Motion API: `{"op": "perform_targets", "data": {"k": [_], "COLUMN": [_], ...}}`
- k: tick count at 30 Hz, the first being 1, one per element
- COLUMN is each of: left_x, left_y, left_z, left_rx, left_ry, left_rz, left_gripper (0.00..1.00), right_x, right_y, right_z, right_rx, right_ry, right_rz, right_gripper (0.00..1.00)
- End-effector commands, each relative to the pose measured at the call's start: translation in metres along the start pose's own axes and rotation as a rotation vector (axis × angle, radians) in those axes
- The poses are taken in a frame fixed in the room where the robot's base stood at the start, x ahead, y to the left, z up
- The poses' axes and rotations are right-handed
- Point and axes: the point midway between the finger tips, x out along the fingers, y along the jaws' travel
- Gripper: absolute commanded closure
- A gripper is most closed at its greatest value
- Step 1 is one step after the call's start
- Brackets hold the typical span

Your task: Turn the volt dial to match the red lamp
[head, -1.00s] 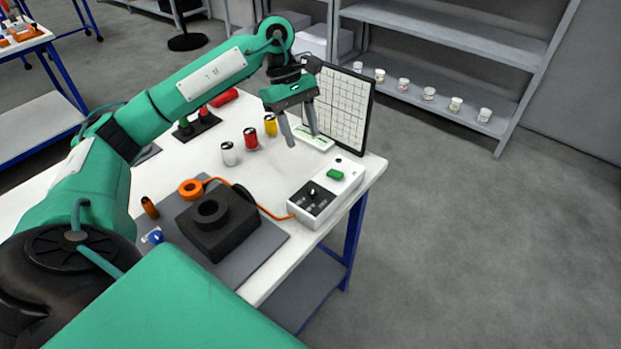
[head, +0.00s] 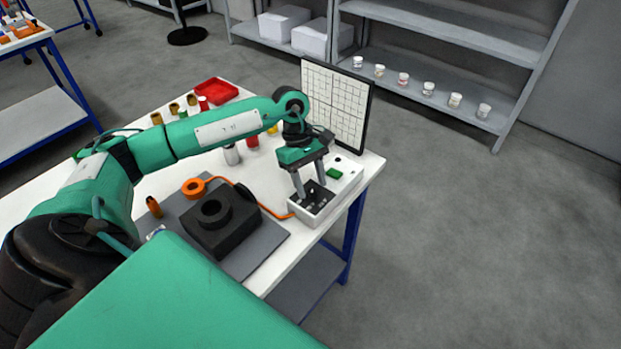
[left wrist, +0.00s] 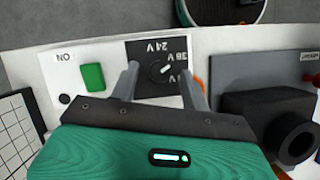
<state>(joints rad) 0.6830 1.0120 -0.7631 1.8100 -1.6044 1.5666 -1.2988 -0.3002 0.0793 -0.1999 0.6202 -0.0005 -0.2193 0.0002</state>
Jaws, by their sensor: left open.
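The volt dial (left wrist: 165,71) is a round dark knob with a white pointer line, on a black panel (left wrist: 178,48) marked 24V, 36V and a partly hidden label. The labels appear upside down in the left wrist view, and the pointer line lies slanted. The panel is on a white box (head: 346,186) at the table's right end. My left gripper (head: 309,187) is open above it; its fingers (left wrist: 163,78) appear on either side of the knob, contact unclear. A small red piece (head: 203,103) stands far back; I cannot tell whether it is the lamp. My right gripper is not in view.
A green switch (left wrist: 93,77) marked ON is beside the dial panel. A black block with a ring (head: 222,223) sits on a grey mat (head: 262,253), and an orange cable (head: 271,211) runs to the box. A gridded board (head: 336,103) stands behind.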

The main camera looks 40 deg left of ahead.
Motion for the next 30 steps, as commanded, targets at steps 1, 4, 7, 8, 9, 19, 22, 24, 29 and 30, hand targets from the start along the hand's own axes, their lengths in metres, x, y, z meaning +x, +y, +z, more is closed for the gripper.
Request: {"op": "perform_targets", "data": {"k": [1, 4, 7, 8, 9, 19, 22, 24, 29, 30], "left_x": [0.002, 0.003, 0.003, 0.003, 0.003, 0.003, 0.003, 0.004, 0.005, 0.006], "left_y": [0.000, 0.000, 0.000, 0.000, 0.000, 0.000, 0.000, 0.000, -0.001, -0.001], "left_z": [0.000, 0.000, 0.000, 0.000, 0.000, 0.000, 0.000, -0.001, -0.002, -0.002], "left_rx": [0.000, 0.000, 0.000, 0.000, 0.000, -0.001, -0.009, -0.022, -0.081, -0.103], "left_ry": [0.000, 0.000, 0.000, 0.000, 0.000, 0.000, 0.000, 0.000, 0.001, 0.001], "left_rz": [-0.001, 0.000, 0.000, 0.000, 0.000, 0.000, 0.004, 0.009, 0.036, 0.045], "left_gripper": [0.53, 0.53, 0.53, 0.53, 0.55, 0.98, 0.98, 0.98, 0.98, 0.98], "right_x": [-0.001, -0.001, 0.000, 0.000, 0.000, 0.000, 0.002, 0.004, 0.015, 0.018], "right_y": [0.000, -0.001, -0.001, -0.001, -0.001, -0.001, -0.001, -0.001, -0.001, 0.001], "right_z": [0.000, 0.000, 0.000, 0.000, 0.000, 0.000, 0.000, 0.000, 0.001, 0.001], "right_rx": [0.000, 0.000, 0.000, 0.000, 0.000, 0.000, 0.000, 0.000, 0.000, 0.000], "right_ry": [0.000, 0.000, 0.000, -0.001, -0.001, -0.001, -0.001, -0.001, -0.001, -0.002], "right_rz": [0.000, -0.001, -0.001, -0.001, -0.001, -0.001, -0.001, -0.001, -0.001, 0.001], "right_gripper": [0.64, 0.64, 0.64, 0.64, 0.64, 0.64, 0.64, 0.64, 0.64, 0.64]}}
